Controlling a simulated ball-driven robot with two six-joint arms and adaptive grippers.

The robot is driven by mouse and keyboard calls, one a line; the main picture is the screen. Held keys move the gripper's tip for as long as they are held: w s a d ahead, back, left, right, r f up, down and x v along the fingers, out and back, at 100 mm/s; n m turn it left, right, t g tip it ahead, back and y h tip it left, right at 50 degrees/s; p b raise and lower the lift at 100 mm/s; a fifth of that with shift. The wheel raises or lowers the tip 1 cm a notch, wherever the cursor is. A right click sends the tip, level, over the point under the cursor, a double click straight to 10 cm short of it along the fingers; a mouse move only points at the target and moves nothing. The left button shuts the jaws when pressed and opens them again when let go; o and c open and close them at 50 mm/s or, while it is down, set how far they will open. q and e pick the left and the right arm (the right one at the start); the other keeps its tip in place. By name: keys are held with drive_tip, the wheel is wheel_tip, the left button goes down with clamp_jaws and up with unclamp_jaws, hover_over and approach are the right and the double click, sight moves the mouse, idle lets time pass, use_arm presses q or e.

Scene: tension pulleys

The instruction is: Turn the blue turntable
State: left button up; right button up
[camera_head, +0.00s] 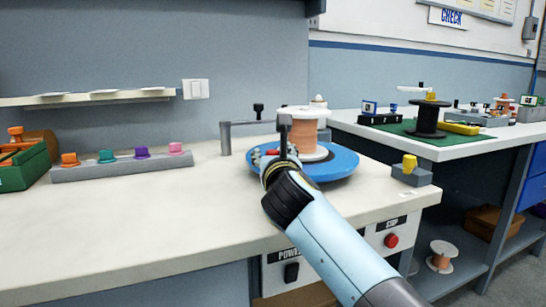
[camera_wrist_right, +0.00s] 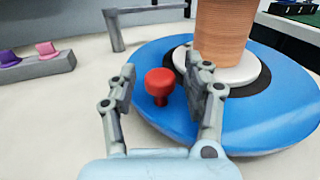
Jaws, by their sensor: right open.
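The blue turntable (camera_head: 338,166) lies flat on the workbench in the head view, with a copper-wound spool (camera_head: 303,132) standing on its middle. It also fills the right side of the right wrist view (camera_wrist_right: 270,115). A red knob (camera_wrist_right: 160,84) stands near its rim. My right gripper (camera_wrist_right: 165,85) is open, with one finger on each side of the red knob; I cannot tell whether either finger touches it. In the head view my right gripper (camera_head: 276,157) covers the turntable's left front edge and hides most of the knob. My left gripper is not in view.
A grey bracket arm (camera_head: 226,138) stands behind the turntable. A grey rack with coloured knobs (camera_head: 120,167) and a green box (camera_head: 25,168) are at left. A grey block with a yellow knob (camera_head: 411,173) is at right. The bench front-left is clear.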

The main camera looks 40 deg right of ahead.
clamp_jaws()
idle(0.4)
drive_tip(key=shift+d, duration=0.1)
